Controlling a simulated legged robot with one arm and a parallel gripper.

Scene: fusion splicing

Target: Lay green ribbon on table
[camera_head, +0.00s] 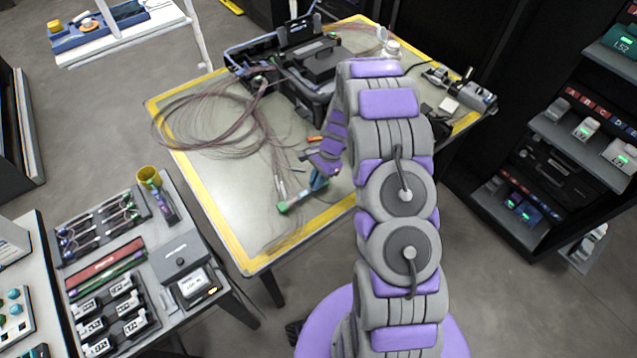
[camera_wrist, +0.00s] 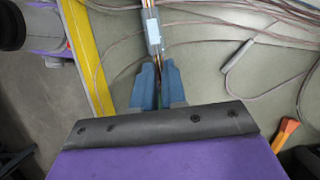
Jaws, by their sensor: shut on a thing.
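My gripper (camera_head: 318,183) is low over the yellow-edged table (camera_head: 215,212), in front of the cable bundle. Its two blue fingers (camera_wrist: 158,84) are close together in the wrist view, shut on a thin ribbon strand. A pale, partly clear sleeve (camera_wrist: 154,34) on that strand lies just past the fingertips, with coloured fibres leading out of it. A green piece (camera_head: 284,207) shows beside the gripper on the left. I cannot tell for sure whether the strand touches the table.
Loops of thin brown cable (camera_head: 205,115) cover the table's left side. A black machine (camera_head: 312,62) stands at the back. An orange-handled tool (camera_wrist: 285,133) lies near my gripper. A tool cart (camera_head: 150,275) is at the front left. Bare tabletop shows near the front corner.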

